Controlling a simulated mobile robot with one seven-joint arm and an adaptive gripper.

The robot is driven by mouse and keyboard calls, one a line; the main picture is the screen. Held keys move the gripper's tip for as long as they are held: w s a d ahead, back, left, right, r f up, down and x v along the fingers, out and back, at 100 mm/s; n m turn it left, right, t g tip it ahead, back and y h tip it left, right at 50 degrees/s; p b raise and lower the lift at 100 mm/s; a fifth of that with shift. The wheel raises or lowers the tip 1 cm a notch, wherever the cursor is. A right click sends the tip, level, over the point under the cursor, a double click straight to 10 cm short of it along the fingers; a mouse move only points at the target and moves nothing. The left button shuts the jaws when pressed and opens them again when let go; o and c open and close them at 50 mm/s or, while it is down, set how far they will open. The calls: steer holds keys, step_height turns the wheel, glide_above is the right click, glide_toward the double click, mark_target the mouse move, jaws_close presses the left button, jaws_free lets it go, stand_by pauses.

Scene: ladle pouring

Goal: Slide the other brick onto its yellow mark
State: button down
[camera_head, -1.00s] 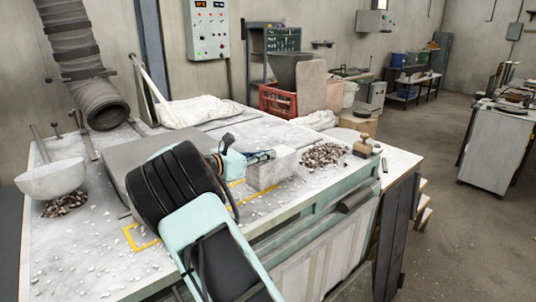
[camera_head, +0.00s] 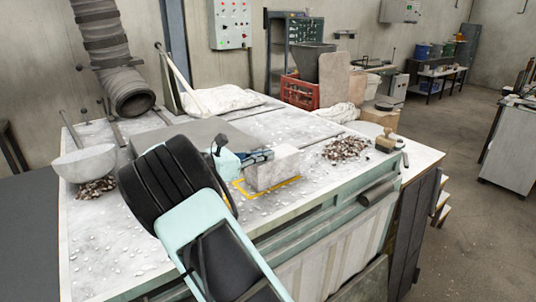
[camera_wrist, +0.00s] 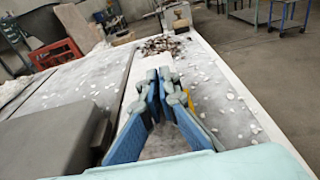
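A pale grey-white brick (camera_head: 278,171) stands on the dusty bench top. No second brick is clearly visible.
A heap of brown-and-white chips (camera_head: 346,149) and a wooden-handled block (camera_head: 387,143) lie beyond the brick. A white bowl (camera_head: 85,163) stands at the left. A grey slab (camera_head: 185,137) lies behind my arm. White crumbs scatter over the bench's front.

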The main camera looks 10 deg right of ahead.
steer(key=shift+w+a+r+p, duration=0.15)
steer(key=shift+a+p, duration=0.25)
steer(key=shift+p, duration=0.3)
step_height(320, 180, up, 10)
steer(key=shift+d, duration=0.3)
